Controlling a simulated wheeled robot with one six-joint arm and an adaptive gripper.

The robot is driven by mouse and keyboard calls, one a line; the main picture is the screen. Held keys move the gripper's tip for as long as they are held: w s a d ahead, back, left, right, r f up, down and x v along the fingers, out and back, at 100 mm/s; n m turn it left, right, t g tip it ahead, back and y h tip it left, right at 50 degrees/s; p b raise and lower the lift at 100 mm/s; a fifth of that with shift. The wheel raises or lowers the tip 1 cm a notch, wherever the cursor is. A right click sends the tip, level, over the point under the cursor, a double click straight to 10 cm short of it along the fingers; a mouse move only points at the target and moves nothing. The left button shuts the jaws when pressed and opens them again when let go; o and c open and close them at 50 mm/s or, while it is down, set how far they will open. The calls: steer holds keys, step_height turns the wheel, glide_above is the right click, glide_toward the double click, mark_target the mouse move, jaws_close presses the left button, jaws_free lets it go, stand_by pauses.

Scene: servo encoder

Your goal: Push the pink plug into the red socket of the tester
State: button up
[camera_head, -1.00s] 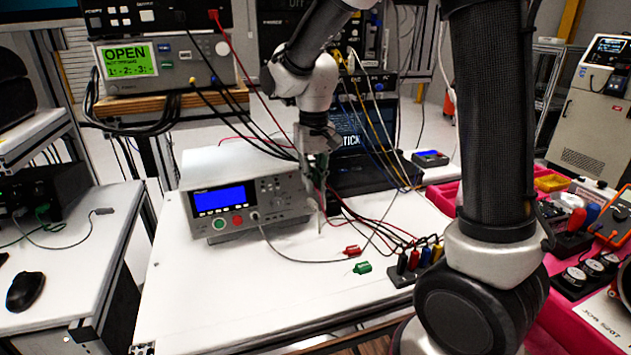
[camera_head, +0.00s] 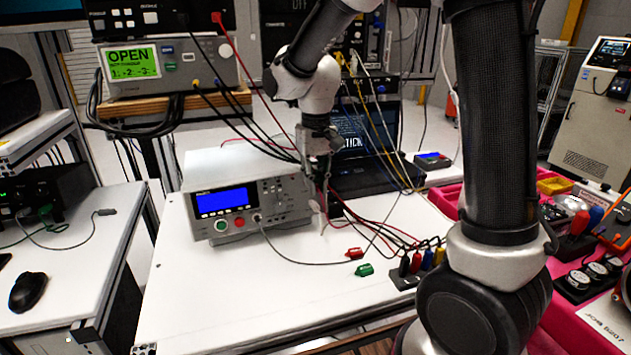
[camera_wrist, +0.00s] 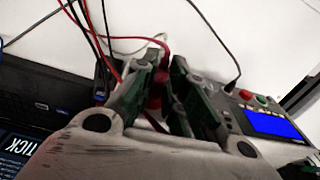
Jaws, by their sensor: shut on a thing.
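The tester (camera_head: 270,215) is a white box with a blue screen, standing on the white table in the head view. Its front also shows in the wrist view (camera_wrist: 252,108) at the right. My gripper (camera_head: 322,188) is just right of the tester's front right corner, low over the table. In the wrist view, my gripper (camera_wrist: 158,78) has its dark green fingers closed around a pink-red plug (camera_wrist: 157,88). A red lead rises from near it. The fingers partly cover the plug. I cannot make out the tester's red socket in either view.
A block of coloured plugs (camera_head: 408,275) with leads stands at the right. A laptop (camera_head: 375,175) is behind my gripper. The table's front left is clear.

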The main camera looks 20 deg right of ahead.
steer(key=shift+w, duration=0.15)
stand_by(0.5)
steer(key=o, duration=0.9)
steer(key=shift+c, duration=0.2)
steer(key=s, duration=0.7)
steer(key=shift+d+r, duration=0.25)
steer(key=shift+r, duration=0.15)
steer(key=s+d+r+t, duration=0.4)
steer(key=s+d+r, duration=0.6)
steer(key=s+d, duration=0.4)
steer(key=shift+s+d+r+m, duration=0.2)
steer(key=shift+s+d+m, duration=0.15)
steer(key=shift+s, duration=0.25)
